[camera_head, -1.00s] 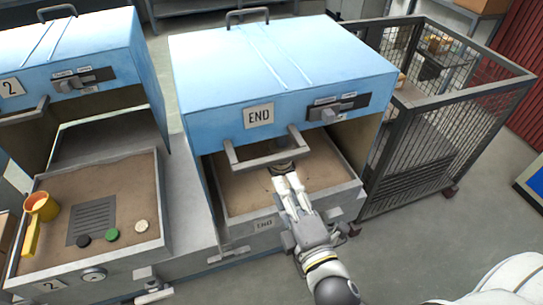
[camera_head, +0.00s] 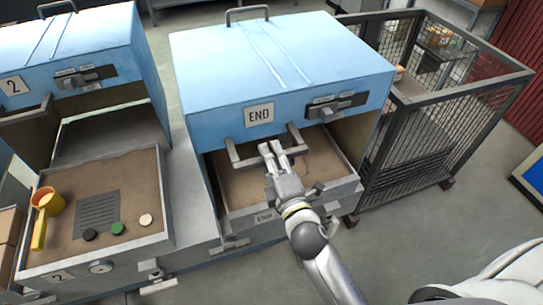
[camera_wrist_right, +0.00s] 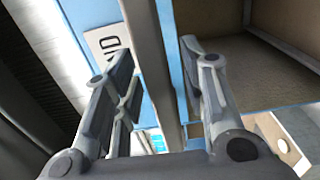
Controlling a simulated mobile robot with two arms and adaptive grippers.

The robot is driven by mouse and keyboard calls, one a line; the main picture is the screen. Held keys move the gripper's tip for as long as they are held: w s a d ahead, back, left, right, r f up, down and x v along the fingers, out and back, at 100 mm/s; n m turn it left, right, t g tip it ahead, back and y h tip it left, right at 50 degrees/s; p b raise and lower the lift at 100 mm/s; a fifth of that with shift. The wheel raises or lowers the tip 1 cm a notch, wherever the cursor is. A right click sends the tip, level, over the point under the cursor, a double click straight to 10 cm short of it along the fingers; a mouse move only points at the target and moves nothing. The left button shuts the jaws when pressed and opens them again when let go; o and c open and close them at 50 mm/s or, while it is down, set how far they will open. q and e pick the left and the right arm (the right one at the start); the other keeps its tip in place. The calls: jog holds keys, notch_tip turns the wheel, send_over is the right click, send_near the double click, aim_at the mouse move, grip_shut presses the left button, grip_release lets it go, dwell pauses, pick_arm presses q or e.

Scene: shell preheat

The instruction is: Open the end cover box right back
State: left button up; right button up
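The blue end cover box (camera_head: 215,95) carries an END label (camera_head: 259,114) and stands above a sand-filled tray (camera_head: 232,195), with an open gap at its front. Its grey front handle (camera_head: 247,160) sticks out below the label. My right gripper (camera_head: 271,148) is at the middle of this handle, fingers pointing at the box. In the right wrist view the fingers (camera_wrist_right: 160,85) are spread, with the grey handle bar (camera_wrist_right: 150,45) showing between them; I cannot tell whether they touch it. My left gripper is not in view.
A second blue cover box (camera_head: 95,40) labelled 2 stands at left over a sand tray holding a yellow cup (camera_head: 46,202) and several small discs. A wire mesh cage (camera_head: 440,140) stands close on the right.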

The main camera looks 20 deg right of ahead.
grip_shut()
jog(key=shift+w, duration=0.1)
